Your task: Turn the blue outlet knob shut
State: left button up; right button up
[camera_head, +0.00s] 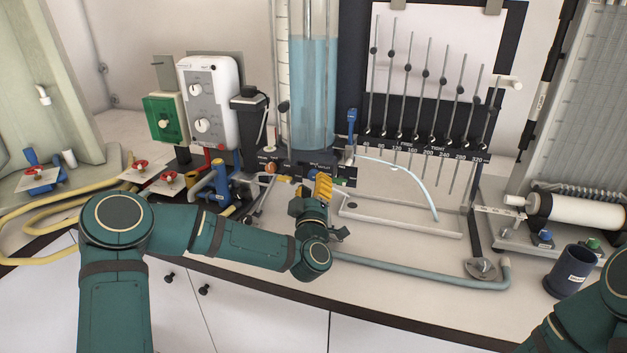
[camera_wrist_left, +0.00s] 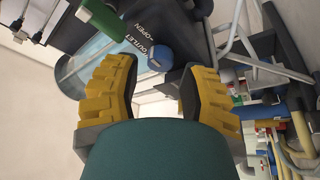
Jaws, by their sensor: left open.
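The blue outlet knob (camera_wrist_left: 158,55) shows in the left wrist view beside the white OUTLET and OPEN lettering on a dark panel (camera_wrist_left: 120,35). My left gripper (camera_wrist_left: 157,68) is open, with its yellow ridged fingers apart. The knob appears in the gap between the fingertips; the fingers do not visibly close on it. In the head view my left gripper (camera_head: 322,187) is at the base of the water column (camera_head: 313,95), and I cannot clearly make out the knob behind it. My right gripper is out of view.
A curved water jet (camera_head: 410,178) falls right of the left gripper. A manometer board (camera_head: 440,55) stands behind. A grey hose (camera_head: 425,275) runs along the bench front. A dark cup (camera_head: 569,272) stands at right. A green knob piece (camera_wrist_left: 102,15) sits near the outlet.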

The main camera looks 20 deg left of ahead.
aim_at(314, 175)
pick_arm(q)
jog(key=shift+x, duration=1.25)
jog(key=shift+c, duration=0.4)
grip_shut()
